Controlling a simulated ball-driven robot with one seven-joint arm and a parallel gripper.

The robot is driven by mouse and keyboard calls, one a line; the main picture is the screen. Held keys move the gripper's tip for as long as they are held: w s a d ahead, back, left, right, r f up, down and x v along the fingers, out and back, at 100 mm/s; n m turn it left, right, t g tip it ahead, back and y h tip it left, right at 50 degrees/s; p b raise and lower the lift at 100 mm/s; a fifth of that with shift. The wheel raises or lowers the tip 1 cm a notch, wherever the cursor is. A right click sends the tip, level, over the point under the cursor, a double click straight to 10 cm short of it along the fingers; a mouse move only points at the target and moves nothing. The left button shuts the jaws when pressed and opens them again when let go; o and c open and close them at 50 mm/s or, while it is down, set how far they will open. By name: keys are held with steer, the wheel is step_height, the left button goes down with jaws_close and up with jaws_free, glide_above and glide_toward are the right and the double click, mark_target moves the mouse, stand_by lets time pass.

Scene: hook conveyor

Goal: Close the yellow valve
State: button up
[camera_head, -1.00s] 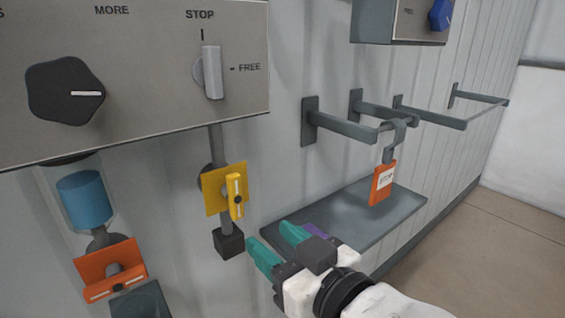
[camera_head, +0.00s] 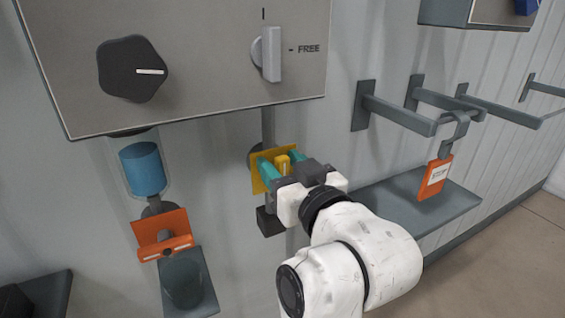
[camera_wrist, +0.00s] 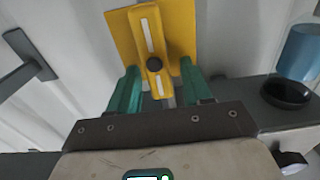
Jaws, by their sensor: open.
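The yellow valve is a yellow handle (camera_wrist: 153,40) with a white stripe and a dark centre bolt, in front of a yellow plate (camera_wrist: 122,35). In the head view the yellow handle (camera_head: 283,164) is partly hidden by my gripper. My gripper (camera_head: 275,168) is open with its teal fingers one on each side of the handle. In the wrist view my gripper (camera_wrist: 160,90) has the lower end of the handle between its fingers, with gaps on both sides. The handle stands nearly upright, slightly tilted, in that view.
A grey panel (camera_head: 200,60) with a black knob (camera_head: 132,69) and a grey switch (camera_head: 270,54) hangs above. An orange valve (camera_head: 163,232) sits below a blue cylinder (camera_head: 142,168) at left. A shelf (camera_head: 400,205), wall rails and a hanging orange tag (camera_head: 434,178) are at right.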

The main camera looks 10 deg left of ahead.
steer(key=shift+c, duration=0.4)
jaws_close()
steer(key=shift+w+m, duration=0.1)
steer(key=shift+m, duration=0.2)
steer(key=m, duration=0.1)
steer(key=m+p, duration=0.1)
steer(key=m, duration=0.1)
steer(key=shift+w+d+m+p, duration=0.25)
steer(key=shift+d+m+p, duration=0.05)
steer(key=shift+d, duration=0.1)
steer(key=shift+w+d+f+m+p, duration=0.2)
steer(key=shift+f+m+p, duration=0.45)
steer(key=shift+m, duration=1.65)
steer(key=shift+w+d+f+m+p, duration=0.1)
steer(key=shift+d+f+m+p, duration=0.15)
steer(key=shift+m+p, duration=1.4)
steer(key=shift+w+d+f+m+p, duration=0.2)
steer(key=shift+f+m, duration=0.2)
steer(key=shift+m, duration=2.55)
steer(key=shift+f, duration=0.1)
